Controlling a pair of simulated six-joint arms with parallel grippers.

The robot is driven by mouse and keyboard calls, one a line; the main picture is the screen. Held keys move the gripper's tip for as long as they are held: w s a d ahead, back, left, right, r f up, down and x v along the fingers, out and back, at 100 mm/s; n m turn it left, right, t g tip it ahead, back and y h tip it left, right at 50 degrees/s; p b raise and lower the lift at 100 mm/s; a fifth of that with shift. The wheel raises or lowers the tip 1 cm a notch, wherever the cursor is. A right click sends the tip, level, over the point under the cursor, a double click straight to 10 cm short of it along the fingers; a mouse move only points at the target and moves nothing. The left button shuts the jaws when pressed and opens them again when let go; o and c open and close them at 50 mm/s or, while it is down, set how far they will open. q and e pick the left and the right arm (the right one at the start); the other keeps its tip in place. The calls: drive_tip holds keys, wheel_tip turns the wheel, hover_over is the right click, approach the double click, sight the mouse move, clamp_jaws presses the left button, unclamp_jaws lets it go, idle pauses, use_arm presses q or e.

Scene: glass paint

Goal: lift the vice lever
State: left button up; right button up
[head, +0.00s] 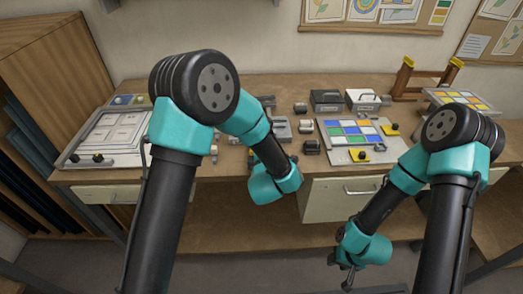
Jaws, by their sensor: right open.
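A grey metal device (282,131), which looks like the vice, stands on the workbench just behind my left forearm. The arm hides part of it, and I cannot make out its lever clearly. My left arm reaches over the bench's front edge, and its wrist hangs in front of the bench. The left gripper itself is hidden behind the wrist. My right gripper (345,277) hangs low in front of the bench, well below the bench top and far from the vice. It is small in view, open and with nothing seen in it.
The workbench (240,172) carries a pale framed panel (112,133) at left and a board of coloured glass squares (352,132) right of the vice. Grey boxes (326,100) and a wooden rack (405,78) stand behind. A drawer (340,197) sits under the bench top.

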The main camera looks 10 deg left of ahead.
use_arm(q)
clamp_jaws()
idle(0.4)
